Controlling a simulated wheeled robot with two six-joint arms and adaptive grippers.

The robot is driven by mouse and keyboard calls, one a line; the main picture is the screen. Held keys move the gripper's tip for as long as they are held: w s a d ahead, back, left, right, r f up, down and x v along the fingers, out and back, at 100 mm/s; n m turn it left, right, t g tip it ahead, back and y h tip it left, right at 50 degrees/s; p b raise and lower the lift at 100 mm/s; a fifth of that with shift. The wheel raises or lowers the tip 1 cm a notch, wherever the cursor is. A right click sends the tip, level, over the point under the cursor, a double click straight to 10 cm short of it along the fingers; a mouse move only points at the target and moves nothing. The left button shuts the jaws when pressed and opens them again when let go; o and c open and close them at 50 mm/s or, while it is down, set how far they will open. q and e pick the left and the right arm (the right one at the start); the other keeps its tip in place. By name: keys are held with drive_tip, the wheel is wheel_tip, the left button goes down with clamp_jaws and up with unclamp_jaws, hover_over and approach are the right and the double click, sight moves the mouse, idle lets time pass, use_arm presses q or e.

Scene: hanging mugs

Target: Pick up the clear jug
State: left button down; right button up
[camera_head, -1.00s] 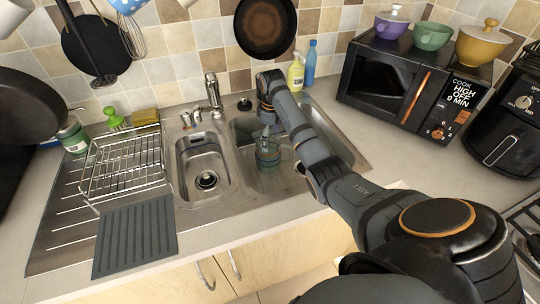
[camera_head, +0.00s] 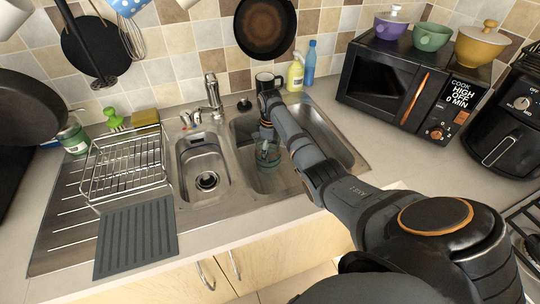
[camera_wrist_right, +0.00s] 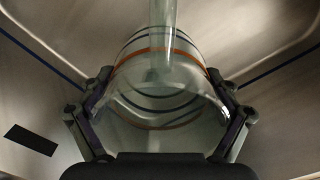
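The clear jug (camera_head: 267,156) stands in the right-hand basin of the steel sink (camera_head: 250,195). It is see-through, with a faint blue-green tint. My right gripper (camera_head: 266,136) reaches down into the basin at the jug. In the right wrist view the jug (camera_wrist_right: 158,85) lies between the two spread fingers of the right gripper (camera_wrist_right: 160,80), one on each side. The fingers are very near its walls; I cannot tell whether they touch. The jug appears to rest on the basin floor. My left gripper is out of view.
The tap (camera_head: 212,92) rises behind the sink, left of my right arm. A wire dish rack (camera_head: 125,165) stands on the drainer at left. Yellow (camera_head: 295,75) and blue (camera_head: 309,62) bottles stand behind the sink. A microwave (camera_head: 400,85) is at right. The small left basin is empty.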

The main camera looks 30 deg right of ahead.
drive_tip(key=shift+s+f, duration=0.1)
drive_tip(key=shift+s, duration=0.05)
drive_tip(key=c, duration=0.6)
wheel_tip(320, 180, up, 10)
drive_tip(key=shift+r+b, duration=0.1)
drive_tip(key=shift+b, duration=0.25)
